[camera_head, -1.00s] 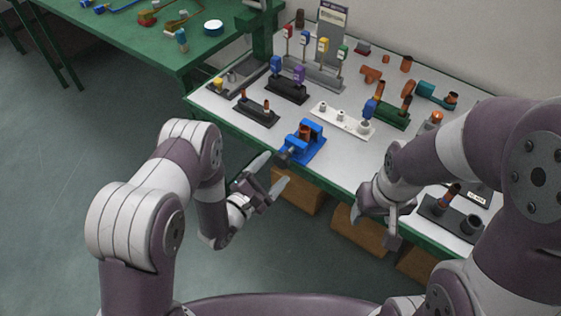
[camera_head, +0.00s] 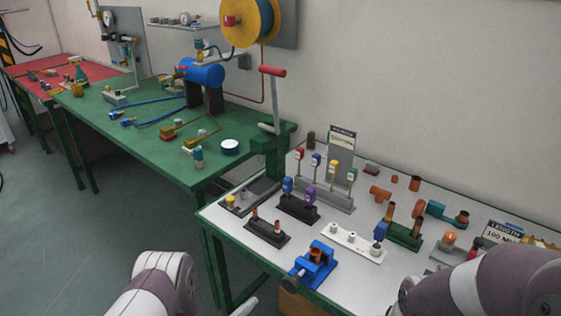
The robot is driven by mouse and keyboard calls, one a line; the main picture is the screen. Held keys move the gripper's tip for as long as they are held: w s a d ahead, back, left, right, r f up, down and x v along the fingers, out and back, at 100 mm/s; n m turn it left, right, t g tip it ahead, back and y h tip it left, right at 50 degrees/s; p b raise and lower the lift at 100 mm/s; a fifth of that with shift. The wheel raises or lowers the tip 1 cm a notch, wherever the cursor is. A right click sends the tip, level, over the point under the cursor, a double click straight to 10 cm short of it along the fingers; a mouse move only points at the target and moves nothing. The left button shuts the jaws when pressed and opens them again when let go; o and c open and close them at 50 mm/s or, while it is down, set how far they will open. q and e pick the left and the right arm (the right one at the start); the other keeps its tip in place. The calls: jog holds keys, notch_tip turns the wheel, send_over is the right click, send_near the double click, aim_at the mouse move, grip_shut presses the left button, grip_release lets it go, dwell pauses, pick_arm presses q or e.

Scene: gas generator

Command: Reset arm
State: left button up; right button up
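My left arm (camera_head: 150,287) shows only as a link at the bottom of the head view. I see neither gripper holding anything.
The white-topped table (camera_head: 345,212) carries a black holder (camera_head: 267,232), a white holder (camera_head: 353,243), a green holder (camera_head: 403,235) and copper fittings. A green table (camera_head: 130,150) with a blue tank (camera_head: 203,72) stands at the left, a red table (camera_head: 45,70) beyond it. The floor at the left is clear.

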pick_arm(q)
notch_tip(320, 180, down, 8)
jog(key=s+m+g+y, duration=0.2)
jog(key=m+g, duration=0.2)
jog(key=m, duration=0.2)
jog(key=s+a+f+m+g+y+p, duration=0.1)
jog(key=s+a+f+m+g+y, duration=0.15)
jog(key=a+m+g+y, duration=0.45)
jog(key=s+a+r+m+g+y+p, duration=0.1)
jog(key=s+a+r+m+g, duration=0.2)
jog(key=r, duration=0.5)
jog(key=s+a+r+m+g+y+p, duration=0.15)
jog(key=s+r+m, duration=0.3)
jog(key=r, duration=0.45)
notch_tip(320, 180, up, 8)
jog(key=w+n+t+p, duration=0.1)
jog(key=t, duration=0.1)
jog(key=shift+w+d+f+h, duration=0.15)
jog(key=shift+w+d+h, duration=0.2)
jog(key=shift+d+h, duration=0.1)
